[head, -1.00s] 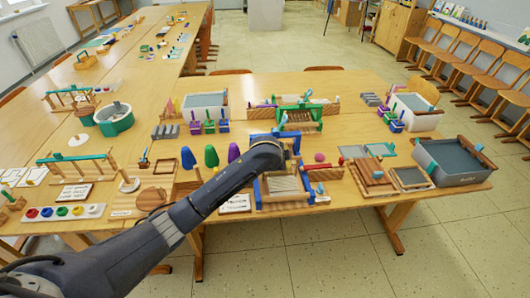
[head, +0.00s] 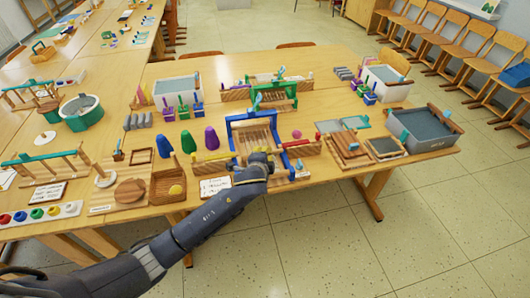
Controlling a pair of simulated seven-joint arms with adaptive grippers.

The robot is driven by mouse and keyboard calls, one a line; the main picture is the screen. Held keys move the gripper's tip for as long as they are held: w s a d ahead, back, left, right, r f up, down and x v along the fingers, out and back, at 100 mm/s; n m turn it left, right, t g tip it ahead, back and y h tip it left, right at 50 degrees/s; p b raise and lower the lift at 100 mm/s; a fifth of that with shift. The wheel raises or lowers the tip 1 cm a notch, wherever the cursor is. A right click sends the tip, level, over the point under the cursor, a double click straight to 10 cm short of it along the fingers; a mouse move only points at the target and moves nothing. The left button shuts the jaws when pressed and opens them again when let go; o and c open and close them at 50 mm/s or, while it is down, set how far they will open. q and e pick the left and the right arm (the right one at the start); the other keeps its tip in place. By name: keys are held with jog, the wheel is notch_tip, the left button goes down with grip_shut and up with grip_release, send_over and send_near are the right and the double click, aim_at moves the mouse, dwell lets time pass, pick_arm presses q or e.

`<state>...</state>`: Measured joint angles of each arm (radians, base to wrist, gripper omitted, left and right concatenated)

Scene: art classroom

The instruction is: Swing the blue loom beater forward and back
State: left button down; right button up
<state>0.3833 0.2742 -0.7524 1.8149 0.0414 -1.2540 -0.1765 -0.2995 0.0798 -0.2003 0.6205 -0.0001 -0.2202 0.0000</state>
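The blue loom beater (head: 252,117) is an upright blue frame on a small wooden loom (head: 300,175) near the front edge of the table. A light blue piece (head: 257,103) stands up at its top. Pale warp threads (head: 254,135) show inside the frame. My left gripper (head: 260,158) is over the near part of the loom, in front of the beater's top bar, and hides some of the loom. Its fingers are small and dark, so I cannot tell whether they are open or touch the beater. My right gripper is out of view.
A green-framed loom (head: 281,95) stands just behind. Purple, green and blue cones (head: 211,138) and a wooden box (head: 168,185) are to the left. Wooden frames (head: 349,146) and a grey tub (head: 424,128) are to the right. The floor in front is clear.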

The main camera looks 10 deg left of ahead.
pick_arm(q)
jog(key=shift+s+d+f, duration=0.1)
jog(key=shift+s+f, duration=0.1)
jog(key=shift+f, duration=0.25)
jog(key=c, duration=1.7)
grip_release()
jog(key=shift+w+r, duration=0.1)
jog(key=shift+r, duration=0.15)
jog(key=v, duration=1.2)
